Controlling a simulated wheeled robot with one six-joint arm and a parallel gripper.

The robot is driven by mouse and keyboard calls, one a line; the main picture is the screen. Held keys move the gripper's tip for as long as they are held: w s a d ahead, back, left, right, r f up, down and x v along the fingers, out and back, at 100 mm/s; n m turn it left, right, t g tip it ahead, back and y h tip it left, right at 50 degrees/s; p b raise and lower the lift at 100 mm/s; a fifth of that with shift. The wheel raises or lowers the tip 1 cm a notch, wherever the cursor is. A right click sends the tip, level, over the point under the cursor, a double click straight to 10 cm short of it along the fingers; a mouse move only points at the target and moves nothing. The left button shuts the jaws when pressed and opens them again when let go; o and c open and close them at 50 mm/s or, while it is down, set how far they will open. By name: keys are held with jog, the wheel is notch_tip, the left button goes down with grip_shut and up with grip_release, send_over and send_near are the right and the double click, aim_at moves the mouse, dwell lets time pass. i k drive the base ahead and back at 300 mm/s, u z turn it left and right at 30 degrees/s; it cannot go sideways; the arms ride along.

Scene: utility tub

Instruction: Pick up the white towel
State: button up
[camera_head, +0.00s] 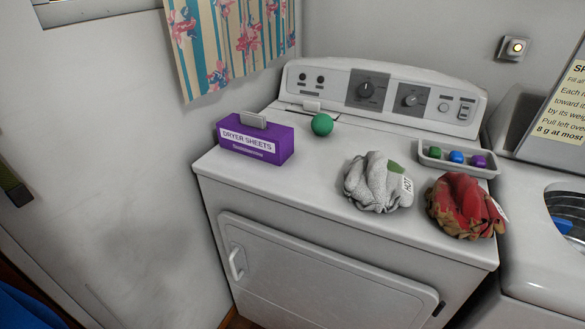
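A crumpled white-grey cloth (368,184), which looks like the white towel, lies bunched on top of the white dryer (290,182), near its front edge. It has a green patch and a white tag with dark lettering on its right side. A crumpled red cloth (458,204) with tan parts lies just to its right, with a small gap between them. My gripper is not in view.
A purple dryer sheets box (270,144) and a green ball (322,124) stand behind left. A tray (484,172) holding small green, blue and purple items is behind right. The dryer top left of the white cloth is clear. A second machine (535,270) stands at right.

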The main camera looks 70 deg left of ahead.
aim_at(377, 183)
jog(key=u, duration=1.45)
jog(key=i, duration=1)
